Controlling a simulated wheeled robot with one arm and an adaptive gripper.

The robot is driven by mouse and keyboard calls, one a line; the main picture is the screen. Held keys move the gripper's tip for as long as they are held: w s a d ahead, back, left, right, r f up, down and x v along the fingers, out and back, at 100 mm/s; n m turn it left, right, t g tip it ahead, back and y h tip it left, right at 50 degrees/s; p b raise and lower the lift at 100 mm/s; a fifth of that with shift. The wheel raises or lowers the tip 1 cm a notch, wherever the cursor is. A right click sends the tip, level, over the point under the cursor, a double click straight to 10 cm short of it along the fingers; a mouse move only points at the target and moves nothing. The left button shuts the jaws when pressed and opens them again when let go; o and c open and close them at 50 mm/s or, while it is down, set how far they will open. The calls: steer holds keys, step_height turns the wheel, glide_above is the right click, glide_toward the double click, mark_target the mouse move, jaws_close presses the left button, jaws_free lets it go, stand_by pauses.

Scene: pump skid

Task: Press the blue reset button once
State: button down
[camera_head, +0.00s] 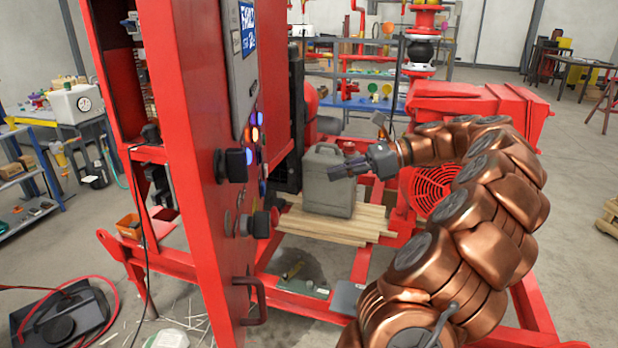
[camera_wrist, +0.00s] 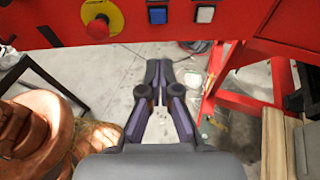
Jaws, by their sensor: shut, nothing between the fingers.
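The blue button (camera_wrist: 157,15), square in a dark frame, is on the red panel at the top of the wrist view. A white square button (camera_wrist: 205,14) is right of it, and a red mushroom button on a yellow disc (camera_wrist: 97,27) is left. My gripper (camera_wrist: 159,76) is shut and empty, its tips below the blue button in that picture and apart from it, with floor behind them. In the head view my gripper (camera_head: 333,172) is right of the red cabinet (camera_head: 192,150), in front of a grey canister. I cannot pick out the blue button surely there.
The grey canister (camera_head: 327,185) stands on wooden planks (camera_head: 330,228). Red skid beams and a red fan guard (camera_head: 432,188) are near my arm.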

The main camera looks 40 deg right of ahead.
steer(key=p, duration=0.3)
glide_toward(263, 188)
steer(key=w+a+f, duration=0.3)
steer(key=w, duration=0.1)
steer(key=shift+w+a, duration=0.5)
steer(key=shift+w, duration=0.05)
